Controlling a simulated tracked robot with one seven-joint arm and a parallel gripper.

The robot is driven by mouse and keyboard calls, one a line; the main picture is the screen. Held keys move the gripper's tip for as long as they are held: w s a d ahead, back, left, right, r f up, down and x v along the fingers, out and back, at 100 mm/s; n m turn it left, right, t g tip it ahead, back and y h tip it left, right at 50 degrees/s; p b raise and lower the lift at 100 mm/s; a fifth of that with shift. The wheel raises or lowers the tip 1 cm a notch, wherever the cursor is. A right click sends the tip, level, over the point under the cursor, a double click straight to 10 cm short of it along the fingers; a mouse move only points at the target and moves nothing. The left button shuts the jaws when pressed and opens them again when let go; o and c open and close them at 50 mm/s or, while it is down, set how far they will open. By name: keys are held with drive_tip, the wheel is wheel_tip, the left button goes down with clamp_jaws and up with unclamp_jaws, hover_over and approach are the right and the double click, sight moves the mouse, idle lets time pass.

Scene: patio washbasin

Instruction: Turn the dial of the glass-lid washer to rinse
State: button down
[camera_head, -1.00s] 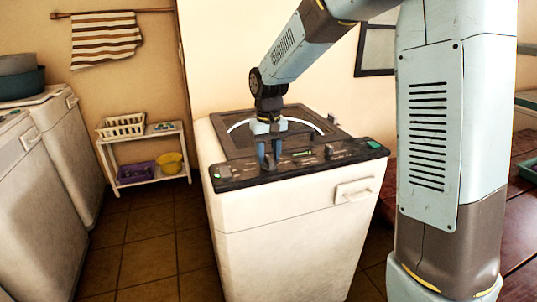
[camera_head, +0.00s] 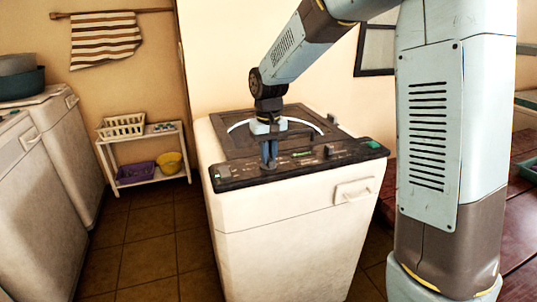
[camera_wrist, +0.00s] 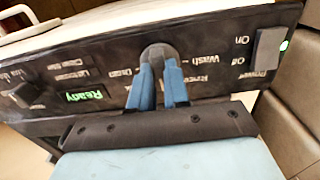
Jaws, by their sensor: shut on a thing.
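The washer (camera_head: 285,225) is a white top-loader with a dark lid (camera_head: 235,143) and a dark front control panel (camera_head: 330,155). My gripper (camera_head: 269,163) reaches down to the panel, left of its middle. In the wrist view, my gripper (camera_wrist: 159,95) has its two blue fingers shut on the round grey dial (camera_wrist: 157,52). Labels around the dial appear upside down; "Wash" and "Rinse" read to its right, others to its left. The fingers cover part of the dial, and I cannot tell which label it points to.
The panel also has a green "Ready" display (camera_wrist: 84,96), a smaller dark knob (camera_wrist: 30,95) and a power switch (camera_wrist: 269,48) beside a green light. Other white washers (camera_head: 45,200) stand at the left. A white shelf (camera_head: 150,181) with baskets stands behind. Tiled floor lies clear between.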

sight(269, 157)
drive_tip(key=shift+n, duration=0.3)
drive_tip(key=n, duration=0.2)
drive_tip(key=shift+d+n, duration=0.1)
drive_tip(key=shift+n, duration=2.4)
drive_tip(key=c, duration=1.1)
unclamp_jaws()
wheel_tip(269, 157, up, 14)
drive_tip(key=shift+f, duration=0.15)
